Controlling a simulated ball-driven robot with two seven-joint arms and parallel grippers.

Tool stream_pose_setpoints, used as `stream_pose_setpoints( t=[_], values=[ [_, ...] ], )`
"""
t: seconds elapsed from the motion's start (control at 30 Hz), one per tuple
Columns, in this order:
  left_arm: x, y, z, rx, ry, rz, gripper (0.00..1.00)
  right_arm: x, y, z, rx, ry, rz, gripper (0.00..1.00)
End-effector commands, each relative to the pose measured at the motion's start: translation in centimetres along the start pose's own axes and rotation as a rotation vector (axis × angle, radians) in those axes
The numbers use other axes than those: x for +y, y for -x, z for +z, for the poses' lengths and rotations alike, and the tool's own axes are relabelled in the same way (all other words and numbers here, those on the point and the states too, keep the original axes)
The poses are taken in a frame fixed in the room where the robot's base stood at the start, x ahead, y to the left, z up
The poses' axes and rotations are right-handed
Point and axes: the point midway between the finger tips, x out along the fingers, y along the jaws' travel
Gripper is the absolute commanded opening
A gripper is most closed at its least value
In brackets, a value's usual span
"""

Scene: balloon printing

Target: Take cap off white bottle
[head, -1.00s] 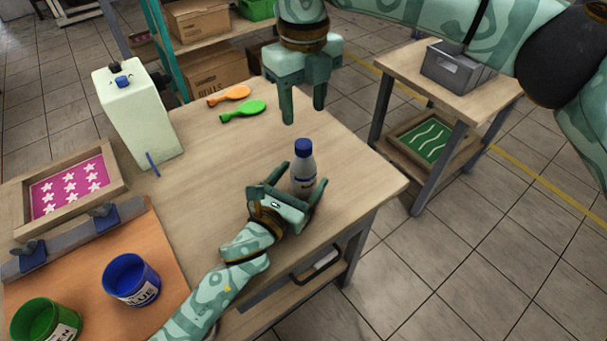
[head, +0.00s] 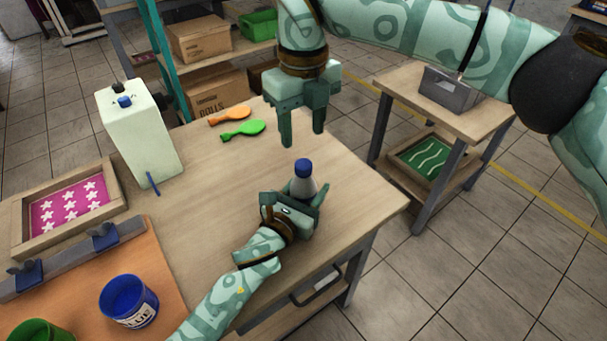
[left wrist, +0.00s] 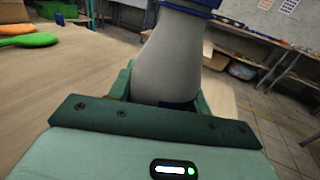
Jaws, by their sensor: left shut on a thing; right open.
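The white bottle (head: 301,188) stands upright near the right corner of the wooden table, with its blue cap (head: 303,168) on top. My left gripper (head: 306,197) is shut around the bottle's body from the front. In the left wrist view the bottle (left wrist: 168,60) rises between the fingers, and part of the blue cap (left wrist: 195,5) shows at the top edge. The gripper hides the bottle's lower part in the head view. My right gripper (head: 302,138) is open and empty, pointing down above and just behind the cap, apart from it.
A pale box-shaped machine (head: 140,135), a framed pink star screen (head: 70,212) and a blue paint pot (head: 128,300) are to the left. The middle of the table is clear.

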Motion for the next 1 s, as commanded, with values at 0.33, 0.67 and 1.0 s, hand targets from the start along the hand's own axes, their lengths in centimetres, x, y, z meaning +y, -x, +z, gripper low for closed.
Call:
stream_pose_setpoints(
  t=[0.33,0.67,1.0],
  values=[
    [0.01,0.01,-0.03,0.001,-0.001,0.000,0.00,0.06,0.05,0.05,-0.002,-0.831,0.004,0.47],
    [0.01,0.02,-0.04,0.001,-0.001,0.000,0.00,-0.05,0.27,0.08,-0.007,-1.893,0.003,0.47],
    [0.01,0.02,-0.05,0.001,-0.001,0.000,0.00,-0.19,0.33,0.02,-0.016,-2.623,0.000,0.47]
  ],
)
